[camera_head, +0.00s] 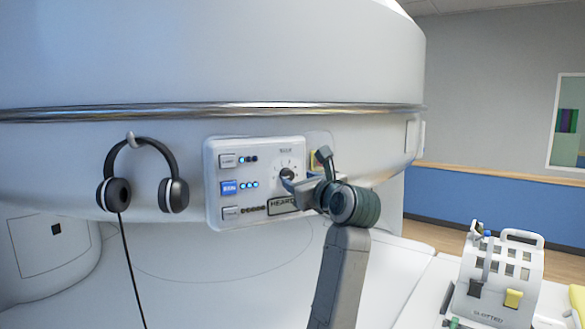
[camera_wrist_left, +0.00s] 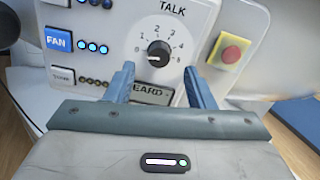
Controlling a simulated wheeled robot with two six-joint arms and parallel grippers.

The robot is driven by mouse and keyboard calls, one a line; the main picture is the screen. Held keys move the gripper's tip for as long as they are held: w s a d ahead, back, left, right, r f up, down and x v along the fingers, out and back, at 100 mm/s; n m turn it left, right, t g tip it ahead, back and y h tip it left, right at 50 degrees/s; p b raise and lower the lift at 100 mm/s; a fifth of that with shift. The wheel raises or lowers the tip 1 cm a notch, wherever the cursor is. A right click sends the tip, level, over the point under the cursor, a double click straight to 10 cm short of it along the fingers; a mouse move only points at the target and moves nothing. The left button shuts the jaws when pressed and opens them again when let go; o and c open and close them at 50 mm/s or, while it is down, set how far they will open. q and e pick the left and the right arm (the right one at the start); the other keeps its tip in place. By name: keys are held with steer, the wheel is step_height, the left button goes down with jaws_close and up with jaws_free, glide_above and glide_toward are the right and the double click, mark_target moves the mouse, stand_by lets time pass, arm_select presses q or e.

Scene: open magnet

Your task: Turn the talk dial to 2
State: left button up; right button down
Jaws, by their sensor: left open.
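The talk dial (camera_wrist_left: 159,53) is a round black knob on the white control panel (camera_wrist_left: 117,25), under the word TALK, with numbers from 0 to 5 around it. Its white mark points to the lower left, towards 0. In the head view the dial (camera_head: 287,173) is partly covered by my left gripper (camera_head: 291,183). In the left wrist view my left gripper (camera_wrist_left: 159,75) is open and empty. Its two blue fingers stand either side of and just below the dial, apart from it. My right gripper is not in view.
A blue FAN button (camera_wrist_left: 59,40) and small lights sit left of the dial. A red button on a yellow plate (camera_wrist_left: 231,53) is to its right. A HEARD label (camera_wrist_left: 151,92) lies below. Headphones (camera_head: 172,193) hang at left; a slotted white holder (camera_head: 499,274) stands at lower right.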

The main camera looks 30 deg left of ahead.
mark_target(290, 175)
arm_select(q)
steer(key=p+x, duration=0.2)
steer(key=x, duration=0.2)
steer(key=shift+s+a+r, duration=0.1)
steer(key=shift+r, duration=0.05)
steer(key=shift+w+a, duration=0.3)
steer(key=shift+a, duration=0.05)
steer(key=c, duration=1)
